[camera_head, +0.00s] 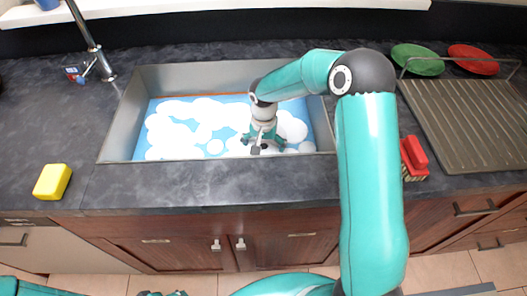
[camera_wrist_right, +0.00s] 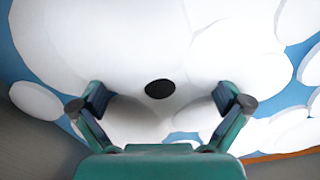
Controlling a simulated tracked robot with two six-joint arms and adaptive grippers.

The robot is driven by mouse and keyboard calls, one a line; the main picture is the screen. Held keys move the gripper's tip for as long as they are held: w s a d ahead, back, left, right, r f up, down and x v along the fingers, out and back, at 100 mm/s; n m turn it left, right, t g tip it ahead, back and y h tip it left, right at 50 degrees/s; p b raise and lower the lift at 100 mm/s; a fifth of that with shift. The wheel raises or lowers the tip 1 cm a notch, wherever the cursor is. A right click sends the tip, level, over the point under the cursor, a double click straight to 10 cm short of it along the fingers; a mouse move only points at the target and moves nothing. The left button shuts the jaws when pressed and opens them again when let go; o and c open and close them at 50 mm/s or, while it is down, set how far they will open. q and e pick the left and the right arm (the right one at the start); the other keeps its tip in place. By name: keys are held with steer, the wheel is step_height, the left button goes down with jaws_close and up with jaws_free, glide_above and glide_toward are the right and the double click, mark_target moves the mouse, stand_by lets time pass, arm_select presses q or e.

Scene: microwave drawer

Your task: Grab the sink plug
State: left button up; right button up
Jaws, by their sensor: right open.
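A small dark oval, probably the top of the sink plug (camera_wrist_right: 160,89), shows among the white foam in the right wrist view. It lies ahead of and between the fingers of my right gripper (camera_wrist_right: 164,98); the rest of it is hidden. The fingers are spread apart with nothing between them. In the head view my right gripper (camera_head: 264,141) points down into the sink (camera_head: 108,142), low over the foam and blue water. I cannot make out the plug clearly there. Only dark tips, probably of my left gripper (camera_head: 164,293), show at the bottom edge.
The faucet (camera_head: 94,48) stands at the sink's left corner. A yellow sponge (camera_head: 52,181) lies on the counter at left. A red brush (camera_head: 414,158) lies right of the sink, beside the drying rack (camera_head: 470,125). Green (camera_head: 417,59) and red (camera_head: 473,58) plates stand behind.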

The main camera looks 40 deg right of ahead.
steer(key=shift+f, duration=0.1)
steer(key=shift+c, duration=0.2)
steer(key=shift+s+a+f, duration=0.1)
steer(key=shift+s, duration=0.05)
jaws_close()
